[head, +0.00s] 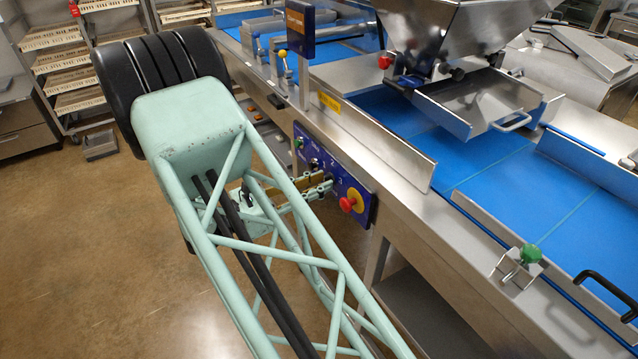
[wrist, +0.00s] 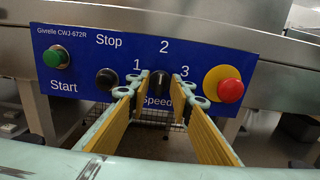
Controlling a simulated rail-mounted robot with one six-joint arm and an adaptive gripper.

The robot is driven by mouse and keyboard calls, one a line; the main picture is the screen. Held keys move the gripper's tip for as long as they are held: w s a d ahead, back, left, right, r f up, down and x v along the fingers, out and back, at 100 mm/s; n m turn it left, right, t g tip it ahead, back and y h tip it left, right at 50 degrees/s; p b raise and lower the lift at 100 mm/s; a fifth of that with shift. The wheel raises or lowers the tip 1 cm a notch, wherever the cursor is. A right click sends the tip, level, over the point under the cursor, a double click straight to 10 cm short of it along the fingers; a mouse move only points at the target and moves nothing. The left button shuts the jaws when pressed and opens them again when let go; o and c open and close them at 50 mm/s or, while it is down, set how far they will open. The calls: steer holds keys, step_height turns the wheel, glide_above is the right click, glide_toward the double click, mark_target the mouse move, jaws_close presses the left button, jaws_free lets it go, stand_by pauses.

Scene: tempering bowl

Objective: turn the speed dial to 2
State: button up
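The black speed dial (wrist: 160,83) is on the blue control panel (wrist: 120,50), above the word Speed. The numbers 1, 2 and 3 are set around it, with 2 above. Its ridge looks roughly upright, but I cannot clearly make out a pointer mark. My gripper (wrist: 159,80) is open, with one yellow-padded finger on each side of the dial and small gaps visible between. In the head view my gripper (head: 326,188) reaches the panel (head: 300,132) and largely hides the dial.
On the panel are a green Start button (wrist: 54,57), a black Stop button (wrist: 106,79) and a red emergency knob (wrist: 230,91) on a yellow disc, close to the right finger. The machine's blue belt (head: 480,180) runs behind. Open floor (head: 100,260) lies to the left.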

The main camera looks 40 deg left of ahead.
steer(key=v, duration=1.2)
steer(key=shift+w, duration=0.1)
stand_by(0.6)
